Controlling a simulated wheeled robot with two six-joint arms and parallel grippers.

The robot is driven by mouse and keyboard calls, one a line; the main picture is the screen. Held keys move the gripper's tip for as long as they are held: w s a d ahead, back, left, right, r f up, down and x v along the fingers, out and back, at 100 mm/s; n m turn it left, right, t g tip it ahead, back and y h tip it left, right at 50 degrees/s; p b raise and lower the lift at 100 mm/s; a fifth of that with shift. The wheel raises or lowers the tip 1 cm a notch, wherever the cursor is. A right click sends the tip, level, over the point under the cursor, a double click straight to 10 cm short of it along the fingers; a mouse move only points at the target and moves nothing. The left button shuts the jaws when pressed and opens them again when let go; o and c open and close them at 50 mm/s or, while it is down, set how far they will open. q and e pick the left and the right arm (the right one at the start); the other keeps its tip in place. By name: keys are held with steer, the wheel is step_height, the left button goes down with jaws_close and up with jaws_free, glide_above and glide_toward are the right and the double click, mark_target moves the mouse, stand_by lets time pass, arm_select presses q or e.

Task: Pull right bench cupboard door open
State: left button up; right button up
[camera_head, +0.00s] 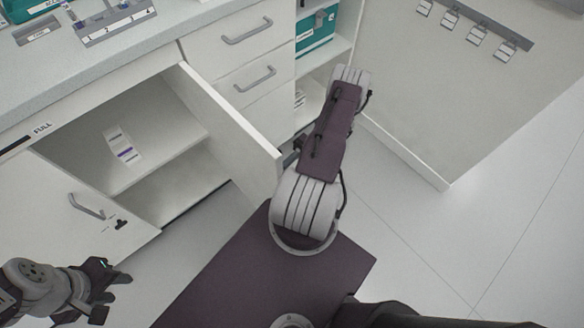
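The right bench cupboard door (225,125) is a white panel swung outward from its hinge side at the drawers, so the cupboard inside (150,150) shows. Its outer face and handle are hidden from this view. My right arm reaches past the door's free edge. Only a dark bit of what looks like my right gripper (292,150) shows at that edge; its fingers are hidden, and I cannot tell if it touches the door. My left gripper (112,294) is at the lower left, fingers apart and empty, clear of the doors.
Drawers (240,45) and an open shelf unit with a teal box (316,30) are beyond my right arm. A white side panel (410,155) stands at the right. Floor (420,235) at right is clear.

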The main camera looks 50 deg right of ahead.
steer(key=d, duration=0.6)
steer(key=shift+s+d+b, duration=0.2)
steer(key=shift+s+b, duration=0.1)
